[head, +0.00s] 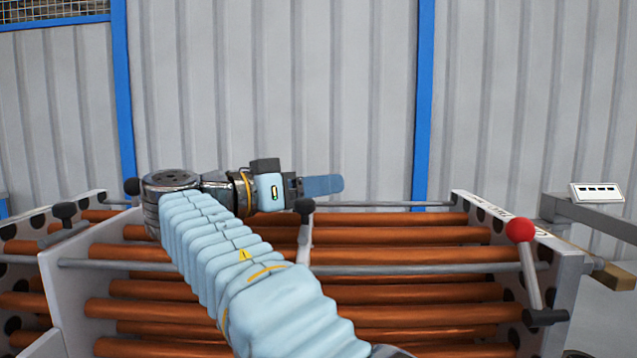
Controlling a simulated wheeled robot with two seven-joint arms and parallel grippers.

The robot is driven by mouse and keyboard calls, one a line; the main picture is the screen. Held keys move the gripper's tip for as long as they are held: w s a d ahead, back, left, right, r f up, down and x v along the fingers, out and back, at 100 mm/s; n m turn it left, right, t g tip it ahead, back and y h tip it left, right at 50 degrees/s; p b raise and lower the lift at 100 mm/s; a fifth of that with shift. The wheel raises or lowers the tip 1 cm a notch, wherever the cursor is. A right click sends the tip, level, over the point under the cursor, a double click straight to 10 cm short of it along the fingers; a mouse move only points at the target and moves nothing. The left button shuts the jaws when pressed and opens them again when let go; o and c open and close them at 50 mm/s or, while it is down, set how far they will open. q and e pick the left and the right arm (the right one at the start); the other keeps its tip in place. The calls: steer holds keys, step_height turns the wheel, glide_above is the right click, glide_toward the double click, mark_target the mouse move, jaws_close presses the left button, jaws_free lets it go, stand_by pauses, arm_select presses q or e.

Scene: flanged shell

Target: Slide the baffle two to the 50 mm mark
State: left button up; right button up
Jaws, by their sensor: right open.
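Several copper-coloured tubes (400,254) run left to right through pale upright plates with dark holes. One plate (85,285) stands left of centre, another plate (510,218) stands at the right, and part of a third (22,228) shows at the far left. I cannot tell which is baffle two, and no 50 mm mark is readable. My right gripper (322,186) is open above the back of the tubes, pointing right, its blue fingers seen edge-on and apart from the plates. My right arm hides part of the tubes. My left gripper is not in view.
A red-knobbed lever (519,230) stands at the right plate. A black-knobbed lever (305,206) rises mid-bundle, just below my gripper. Grey rods (400,268) cross front and back. A small white panel (597,192) sits on a grey beam at right.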

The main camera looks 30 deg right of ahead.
steer(key=shift+d, duration=0.4)
